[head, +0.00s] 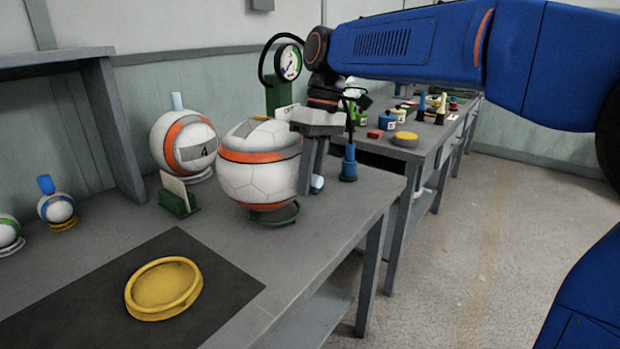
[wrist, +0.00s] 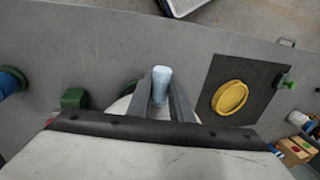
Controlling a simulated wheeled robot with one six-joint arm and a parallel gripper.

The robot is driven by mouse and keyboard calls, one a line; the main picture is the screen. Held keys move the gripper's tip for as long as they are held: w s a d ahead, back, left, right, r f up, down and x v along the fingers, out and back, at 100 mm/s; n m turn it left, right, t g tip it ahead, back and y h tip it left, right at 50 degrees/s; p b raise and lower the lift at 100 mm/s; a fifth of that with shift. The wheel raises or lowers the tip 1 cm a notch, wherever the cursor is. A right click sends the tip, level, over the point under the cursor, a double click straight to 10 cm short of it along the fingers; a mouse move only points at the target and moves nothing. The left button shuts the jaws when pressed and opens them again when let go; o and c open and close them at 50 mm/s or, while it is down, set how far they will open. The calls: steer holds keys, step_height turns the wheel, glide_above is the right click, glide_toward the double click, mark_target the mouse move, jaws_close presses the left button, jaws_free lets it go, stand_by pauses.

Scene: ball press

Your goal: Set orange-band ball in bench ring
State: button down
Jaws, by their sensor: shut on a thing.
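A large white ball with an orange band and a grey stripe (head: 258,182) is at the middle of the bench, just left of my gripper (head: 310,188). My gripper is shut on its light-blue peg (wrist: 161,84), which shows between the fingers in the wrist view; in the head view the fingers hide most of it. The ball is directly over a green ring stand (head: 288,217); I cannot tell whether they touch. An empty yellow ring (head: 133,299) lies flat on a dark mat (head: 215,262) at the front left; it also shows in the wrist view (wrist: 229,97).
Another orange-band ball (head: 185,130), marked 4, stands behind with its peg up. A green card holder (head: 178,206) is between it and the mat. Small balls (head: 57,208) stand at the left. A gauge (head: 288,62) and a blue-topped post (head: 349,163) stand behind my gripper.

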steer(key=shift+f, duration=0.2)
steer(key=c, duration=1.6)
jaws_free()
steer(key=shift+r, duration=0.1)
steer(key=v, duration=1.2)
steer(key=s+d+f+m+t, duration=0.2)
steer(key=s+d+f+m, duration=0.1)
steer(key=s+d+f, duration=0.4)
steer(key=s+d+f+m+t, duration=0.2)
steer(key=s+d+f+m, duration=0.15)
steer(key=d, duration=0.55)
steer(key=s+d+f+m+t, duration=0.1)
steer(key=s+d+f, duration=0.2)
steer(key=f, duration=0.3)
steer(key=s+d+f+m+t+h, duration=0.1)
steer(key=s+d+f, duration=0.2)
steer(key=s+f, duration=0.2)
steer(key=s+d+f+m+t+h, duration=0.1)
steer(key=s+d+f+m, duration=0.1)
steer(key=f, duration=0.5)
steer(key=shift+s+d+f, duration=0.1)
steer(key=shift+s+d, duration=0.15)
steer(key=shift+s, duration=0.35)
steer(key=shift+s+d, duration=0.2)
steer(key=shift+s, duration=0.45)
